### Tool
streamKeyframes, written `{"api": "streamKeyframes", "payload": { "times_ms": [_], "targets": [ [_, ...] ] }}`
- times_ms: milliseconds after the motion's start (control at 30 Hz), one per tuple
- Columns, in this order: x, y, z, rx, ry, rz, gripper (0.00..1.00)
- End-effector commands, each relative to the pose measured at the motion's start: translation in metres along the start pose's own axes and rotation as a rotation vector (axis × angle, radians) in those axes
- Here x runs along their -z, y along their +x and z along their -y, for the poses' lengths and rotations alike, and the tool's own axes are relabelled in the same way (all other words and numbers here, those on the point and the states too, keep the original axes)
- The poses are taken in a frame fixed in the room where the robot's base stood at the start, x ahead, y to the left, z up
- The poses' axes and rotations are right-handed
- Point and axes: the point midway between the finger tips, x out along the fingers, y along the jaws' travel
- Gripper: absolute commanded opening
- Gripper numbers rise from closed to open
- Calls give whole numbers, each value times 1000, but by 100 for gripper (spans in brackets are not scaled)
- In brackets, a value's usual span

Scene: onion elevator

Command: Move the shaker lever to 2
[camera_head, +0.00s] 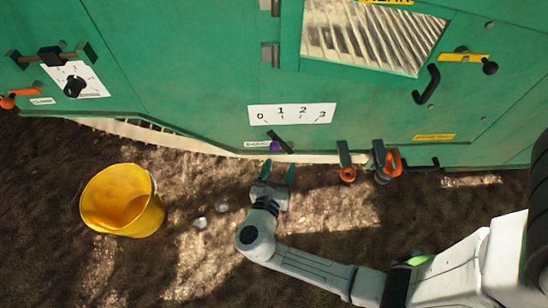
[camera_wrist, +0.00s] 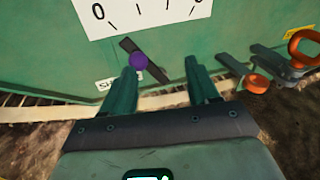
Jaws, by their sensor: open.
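The shaker lever (camera_head: 281,143) is a dark bar with a purple knob (camera_head: 275,146) on the green machine's lower edge. The bar is tilted, its upper end pointing up-left, near the 0 mark of the white 0–3 scale (camera_head: 292,114). In the wrist view the lever (camera_wrist: 128,46) and knob (camera_wrist: 138,61) are just ahead of the left fingertip. My gripper (camera_head: 279,171) is open and empty, just below the lever, with its fingers pointing at the panel; it also shows in the wrist view (camera_wrist: 160,72). Whether a finger touches the knob is unclear.
Two dark levers with orange ends (camera_head: 347,174) (camera_head: 392,163) hang right of the scale, near my gripper. A yellow bucket (camera_head: 122,200) stands on the soil at left. A dial plate (camera_head: 75,80) is at upper left. Open soil lies around my arm.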

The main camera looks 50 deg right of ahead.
Motion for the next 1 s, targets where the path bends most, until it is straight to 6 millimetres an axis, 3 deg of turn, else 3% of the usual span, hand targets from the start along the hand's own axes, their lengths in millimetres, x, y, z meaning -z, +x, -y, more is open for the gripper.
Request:
{"api": "streamKeyframes", "payload": {
  "times_ms": [33, 100, 367, 800, 1000],
  "targets": [
    [17, -2, -10, -27, -62, 35, 60],
    [23, -7, -20, -59, -135, 77, 60],
    [27, -3, -32, -94, -222, 131, 60],
    [19, 70, -39, -91, -218, 129, 60],
    [16, 90, -41, -92, -218, 129, 60]
  ]
}}
